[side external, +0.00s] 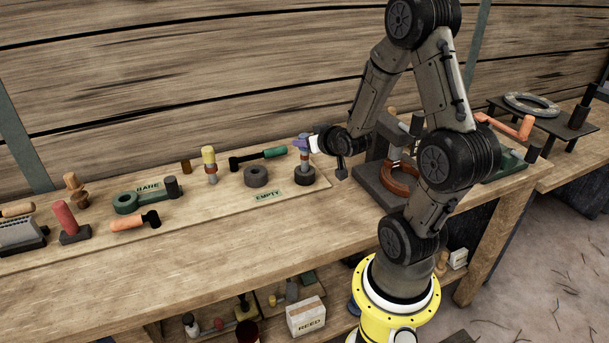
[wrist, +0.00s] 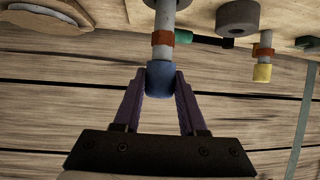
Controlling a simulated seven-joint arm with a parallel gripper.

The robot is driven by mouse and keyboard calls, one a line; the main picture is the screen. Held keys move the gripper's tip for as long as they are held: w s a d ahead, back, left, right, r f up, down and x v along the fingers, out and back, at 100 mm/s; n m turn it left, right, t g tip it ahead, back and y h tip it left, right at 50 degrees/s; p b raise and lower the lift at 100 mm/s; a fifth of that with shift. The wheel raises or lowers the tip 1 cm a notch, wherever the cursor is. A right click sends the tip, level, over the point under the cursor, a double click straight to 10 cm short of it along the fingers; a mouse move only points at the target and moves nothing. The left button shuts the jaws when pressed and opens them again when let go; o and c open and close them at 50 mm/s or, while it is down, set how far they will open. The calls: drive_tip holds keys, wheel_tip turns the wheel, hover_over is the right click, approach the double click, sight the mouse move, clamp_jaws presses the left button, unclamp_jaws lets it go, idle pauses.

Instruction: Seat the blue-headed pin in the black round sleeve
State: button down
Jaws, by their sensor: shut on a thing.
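The blue-headed pin (side external: 304,163) stands roughly upright, with a grey shaft and a red-brown collar; its blue head shows in the wrist view (wrist: 160,80). My gripper (side external: 304,143) is shut on that head, with a purple finger on each side (wrist: 160,88). The pin's lower end meets the black round sleeve (side external: 305,177) in the side view. I cannot tell how deep it is in the bore. The sleeve is mostly out of the wrist view, at its top edge. A second dark round sleeve (side external: 256,177) stands to the left, apart from the pin.
A yellow-headed pin (side external: 209,165) stands farther left. A green-handled hammer (side external: 260,157) lies behind the second sleeve. An EMPTY label (side external: 268,196) lies in front. A dark stand with a horseshoe (side external: 398,183) is close on the right. The bench front is clear.

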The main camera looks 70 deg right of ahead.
sight(306, 152)
drive_tip(key=shift+f, duration=1.6)
idle(1.6)
drive_tip(key=shift+c, duration=1.9)
unclamp_jaws()
drive_tip(key=shift+f, duration=0.1)
drive_tip(key=v, duration=1.4)
